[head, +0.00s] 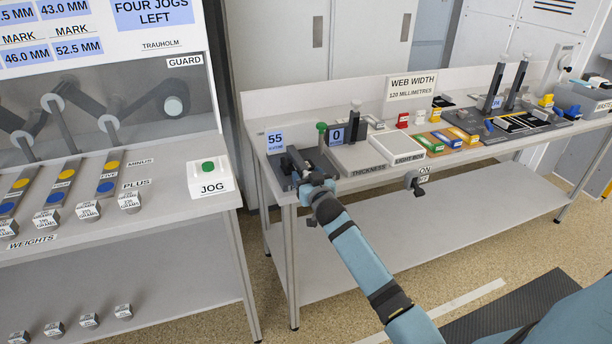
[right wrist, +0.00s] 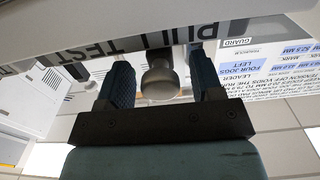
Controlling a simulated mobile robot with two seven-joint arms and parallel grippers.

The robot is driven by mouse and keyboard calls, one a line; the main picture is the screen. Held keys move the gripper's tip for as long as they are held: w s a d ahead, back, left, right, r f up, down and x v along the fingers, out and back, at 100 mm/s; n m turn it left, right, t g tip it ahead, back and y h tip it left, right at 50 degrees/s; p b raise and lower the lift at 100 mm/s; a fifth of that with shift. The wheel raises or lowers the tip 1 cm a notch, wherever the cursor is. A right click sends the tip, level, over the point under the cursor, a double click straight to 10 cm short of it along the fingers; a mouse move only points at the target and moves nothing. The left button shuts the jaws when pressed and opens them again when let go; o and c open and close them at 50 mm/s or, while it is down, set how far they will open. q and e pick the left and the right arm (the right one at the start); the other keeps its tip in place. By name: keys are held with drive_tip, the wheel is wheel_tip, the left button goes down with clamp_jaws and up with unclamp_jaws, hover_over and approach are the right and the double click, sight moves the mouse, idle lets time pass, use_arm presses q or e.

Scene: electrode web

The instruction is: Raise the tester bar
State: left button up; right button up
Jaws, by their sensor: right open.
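The pull tester (head: 287,172) is a dark block at the left end of the back bench, by a display reading 55. My right gripper (head: 318,184) is at its front edge and hides part of it. In the right wrist view, my right gripper (right wrist: 162,82) is open, with one dark finger on each side of a round grey knob (right wrist: 160,84). The fingers look apart from the knob. I cannot tell for sure that this knob is the end of the tester bar. A PULL TEST label (right wrist: 165,38) shows behind the fingers. My left gripper is not in view.
A light box (head: 397,148) and coloured blocks lie farther right. The weights table (head: 215,201) with a JOG button (head: 208,168) is at the left.

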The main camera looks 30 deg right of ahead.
drive_tip(key=shift+w+d, duration=0.1)
drive_tip(key=shift+w, duration=0.55)
